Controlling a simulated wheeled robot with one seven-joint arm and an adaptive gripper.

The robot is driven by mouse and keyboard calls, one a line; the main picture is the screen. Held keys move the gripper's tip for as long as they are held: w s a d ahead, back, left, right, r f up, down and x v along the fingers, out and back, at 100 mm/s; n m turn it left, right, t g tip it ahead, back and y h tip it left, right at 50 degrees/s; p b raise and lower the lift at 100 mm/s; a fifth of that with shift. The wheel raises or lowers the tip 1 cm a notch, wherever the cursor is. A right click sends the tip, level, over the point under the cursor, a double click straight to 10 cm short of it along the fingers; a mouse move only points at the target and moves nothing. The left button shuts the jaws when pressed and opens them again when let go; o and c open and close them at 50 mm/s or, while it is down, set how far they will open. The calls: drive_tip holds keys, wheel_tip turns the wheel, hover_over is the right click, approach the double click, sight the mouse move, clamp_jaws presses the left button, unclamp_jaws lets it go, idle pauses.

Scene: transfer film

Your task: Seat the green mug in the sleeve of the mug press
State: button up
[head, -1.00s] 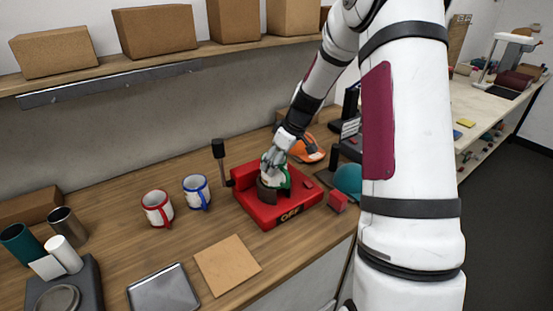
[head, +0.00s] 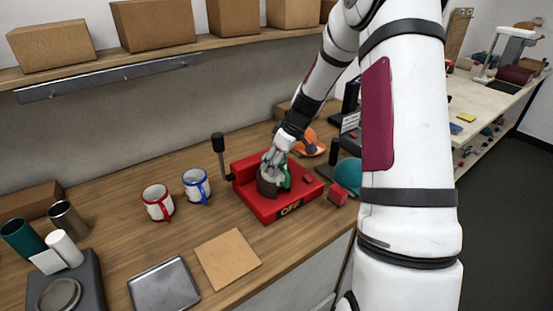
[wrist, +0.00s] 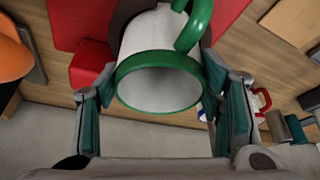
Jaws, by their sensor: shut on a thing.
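The green mug, white with a green rim and handle, is between the fingers of my gripper (head: 272,160). In the wrist view the mug (wrist: 160,85) shows its open mouth, with the handle toward the top. My gripper (wrist: 163,108) is shut on it, with a green pad on each side. The red mug press (head: 250,205) stands on the bench, marked OFF. Its dark curved sleeve (head: 267,187) is around the lower front of the mug. The green handle (head: 284,180) shows to the right of the sleeve. The mug's base is hidden, so its depth cannot be told.
The press's black-knobbed lever (head: 219,150) stands at its left. A blue-rimmed mug (head: 196,187) and a red-rimmed mug (head: 158,202) stand farther left. An orange cap (head: 310,145), a teal round thing (head: 348,172) and a red block (head: 338,194) are close on the right.

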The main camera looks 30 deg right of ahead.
drive_tip(key=shift+f, duration=1.25)
drive_tip(key=o, duration=2)
drive_tip(key=shift+r, duration=0.1)
drive_tip(key=v, duration=1.1)
drive_tip(key=shift+s+d+r, duration=0.1)
drive_tip(key=shift+s+r, duration=0.05)
drive_tip(key=shift+r, duration=0.25)
